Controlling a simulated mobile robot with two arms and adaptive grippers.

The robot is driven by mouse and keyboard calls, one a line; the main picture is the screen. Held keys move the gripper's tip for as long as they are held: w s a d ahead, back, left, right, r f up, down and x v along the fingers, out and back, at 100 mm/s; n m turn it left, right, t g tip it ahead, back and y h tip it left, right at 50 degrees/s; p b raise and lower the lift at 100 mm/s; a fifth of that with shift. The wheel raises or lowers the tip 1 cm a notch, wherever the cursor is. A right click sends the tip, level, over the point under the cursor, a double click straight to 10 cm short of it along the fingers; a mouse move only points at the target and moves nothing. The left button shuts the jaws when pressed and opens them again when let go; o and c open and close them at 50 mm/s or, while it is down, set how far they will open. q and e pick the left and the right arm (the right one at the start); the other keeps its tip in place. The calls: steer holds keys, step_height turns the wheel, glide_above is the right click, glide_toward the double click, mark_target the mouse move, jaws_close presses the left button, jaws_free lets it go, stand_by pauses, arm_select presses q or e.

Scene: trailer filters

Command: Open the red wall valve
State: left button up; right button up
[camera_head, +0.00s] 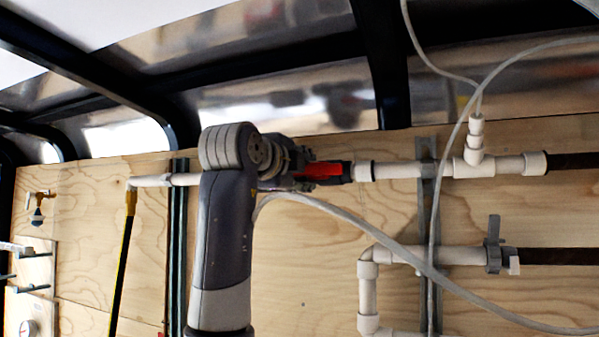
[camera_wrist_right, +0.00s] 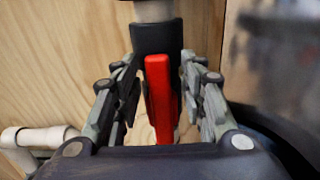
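The red valve handle (camera_head: 322,169) sits on the upper white pipe run on the plywood wall. In the right wrist view the handle (camera_wrist_right: 162,98) lies lengthwise between my fingers, below a black valve body (camera_wrist_right: 156,40). My right gripper (camera_head: 305,172) is at the handle, and its arm hides part of the pipe. In the right wrist view my right gripper (camera_wrist_right: 163,85) is open, with one finger on each side of the handle. Gaps show between the handle and the fingers. My left gripper is not in view.
A lower white pipe (camera_head: 368,290) with a grey valve (camera_head: 493,245) runs below right. A clear hose (camera_head: 400,262) loops across the wall. A yellow-and-black hose (camera_head: 122,250) hangs at left. Dark metal frame beams (camera_head: 385,60) cross above.

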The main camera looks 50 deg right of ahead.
steer(key=shift+a, duration=0.2)
steer(key=v, duration=1.1)
steer(key=shift+s+a, duration=0.15)
steer(key=shift+a, duration=0.15)
